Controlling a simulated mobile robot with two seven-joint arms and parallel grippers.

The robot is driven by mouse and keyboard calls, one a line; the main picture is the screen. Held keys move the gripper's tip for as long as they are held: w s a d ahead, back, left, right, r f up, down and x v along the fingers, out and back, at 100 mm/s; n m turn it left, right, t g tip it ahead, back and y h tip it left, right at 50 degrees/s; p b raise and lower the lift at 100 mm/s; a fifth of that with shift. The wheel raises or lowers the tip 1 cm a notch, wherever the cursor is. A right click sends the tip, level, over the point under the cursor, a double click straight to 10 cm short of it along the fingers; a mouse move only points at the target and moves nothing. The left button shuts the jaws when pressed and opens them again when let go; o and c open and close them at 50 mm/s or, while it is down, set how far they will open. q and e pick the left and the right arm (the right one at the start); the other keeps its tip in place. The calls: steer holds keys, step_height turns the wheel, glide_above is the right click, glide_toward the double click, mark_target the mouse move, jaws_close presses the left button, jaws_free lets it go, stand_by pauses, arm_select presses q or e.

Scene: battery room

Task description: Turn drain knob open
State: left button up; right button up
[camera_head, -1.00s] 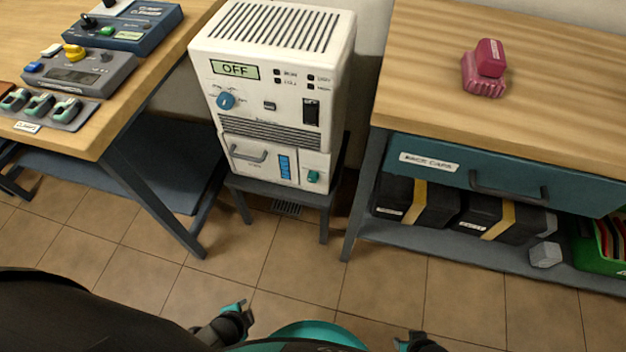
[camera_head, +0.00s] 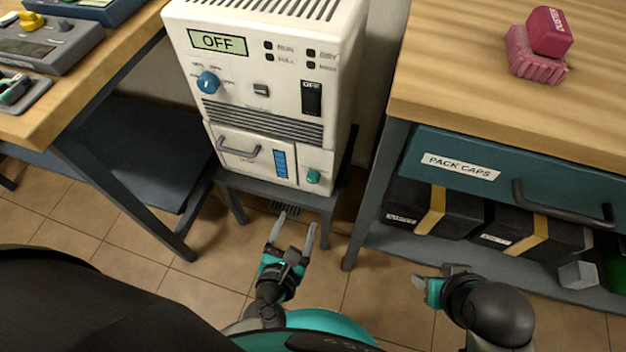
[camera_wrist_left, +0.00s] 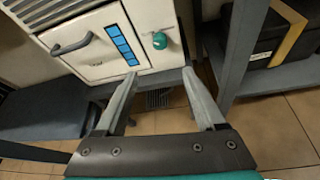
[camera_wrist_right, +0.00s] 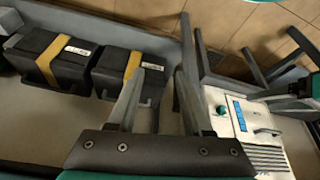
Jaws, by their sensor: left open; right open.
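The drain knob (camera_head: 313,176) is a small green knob on the lower right front of a white dehumidifier-like unit (camera_head: 232,110). In the left wrist view the knob (camera_wrist_left: 160,41) sits above and between my fingertips, apart from them. My left gripper (camera_head: 292,226) is open and empty, below and in front of the unit, pointing up toward it. My right gripper (camera_head: 420,283) is at the lower right, in front of the shelf bench. In the right wrist view it (camera_wrist_right: 164,75) is open and empty. The unit's display reads OFF.
A bench with a teal drawer (camera_head: 480,165) stands right of the unit, with black boxes (camera_head: 435,208) on its lower shelf. A wooden table (camera_head: 125,50) with devices stands left. A dark stand (camera_head: 275,196) bears the unit. Tiled floor in front is clear.

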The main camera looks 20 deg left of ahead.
arm_select(q)
steer(key=b, duration=0.2)
glide_toward(312, 181)
steer(key=b+x, duration=0.1)
steer(key=x, duration=0.4)
steer(key=shift+b+x, duration=0.75)
steer(key=shift+x, duration=0.7)
steer(key=shift+w+f, duration=0.2)
steer(key=shift+w, duration=0.35)
arm_select(e)
steer(key=w+a+r+t+y, duration=0.2)
steer(key=w+a+t+y, duration=0.2)
steer(key=a+t, duration=0.3)
steer(key=shift+w+a+n, duration=0.3)
steer(key=shift+w+a, duration=0.3)
steer(key=shift+w, duration=0.25)
steer(key=shift+r, duration=0.15)
arm_select(q)
jaws_close()
